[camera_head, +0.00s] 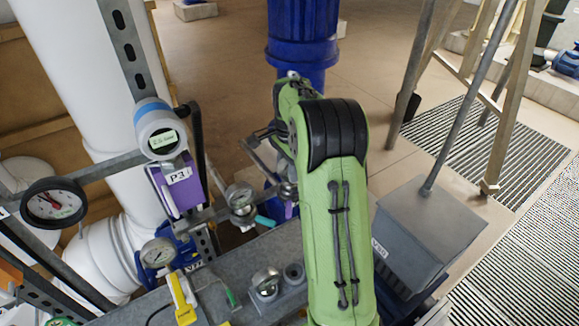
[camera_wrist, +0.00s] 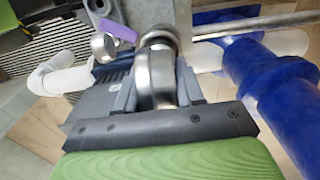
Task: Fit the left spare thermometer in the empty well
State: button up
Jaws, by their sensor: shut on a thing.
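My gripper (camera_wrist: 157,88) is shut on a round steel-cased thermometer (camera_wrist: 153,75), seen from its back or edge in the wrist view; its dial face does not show. Just past it is a round steel fitting (camera_wrist: 160,38) with a purple tag (camera_wrist: 118,29) beside it. I cannot tell whether this fitting is the empty well, or whether the held thermometer touches it. In the head view my green arm hides most of the gripper. A dial thermometer (camera_head: 265,282) stands in a grey holder on the bench, beside an empty-looking round socket (camera_head: 293,273).
A dial gauge with a turquoise tag (camera_head: 265,220) sits on the pipe left of my arm. The P3 transmitter (camera_head: 170,180) and white pipes are further left. A grey box (camera_head: 425,230) stands right of my arm. A blue pipe (camera_wrist: 265,80) is close on the wrist view's right.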

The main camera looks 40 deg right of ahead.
jog(key=shift+f, duration=0.3)
jog(key=shift+f+b, duration=0.3)
jog(key=shift+f, duration=0.05)
dwell(0.5)
jog(key=o, duration=1)
jog(key=shift+c, duration=0.2)
jog(key=shift+r, duration=0.15)
notch_tip(320, 180, up, 16)
jog(key=p, duration=0.2)
jog(key=shift+f+p, duration=0.2)
jog(key=shift+p, duration=0.2)
jog(key=shift+a, duration=0.1)
